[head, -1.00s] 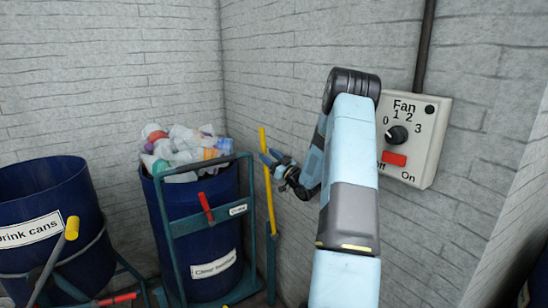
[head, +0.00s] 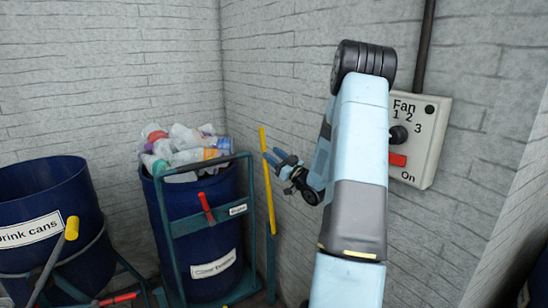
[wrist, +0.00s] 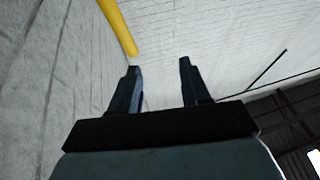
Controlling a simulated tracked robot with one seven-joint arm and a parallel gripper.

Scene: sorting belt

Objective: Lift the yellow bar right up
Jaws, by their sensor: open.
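The yellow bar (head: 268,200) stands nearly upright at the room's corner in the head view, leaning slightly, its lower end at a teal post. My gripper (head: 272,154) is beside its upper part, to the right, with the fingers pointing up and left. A fingertip overlaps or nearly meets the bar's outline; I cannot tell whether they touch. In the wrist view the yellow bar (wrist: 118,25) runs in from the top left and ends close to the left finger's tip. It is not between the fingers. My gripper (wrist: 159,66) is open and empty.
A blue bin of bottles (head: 203,245) in a teal frame (head: 163,220) stands left of the bar. A drink cans bin (head: 40,225) is farther left. A fan switch box (head: 432,140) is on the right wall, partly behind my arm. Grey walls close in behind.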

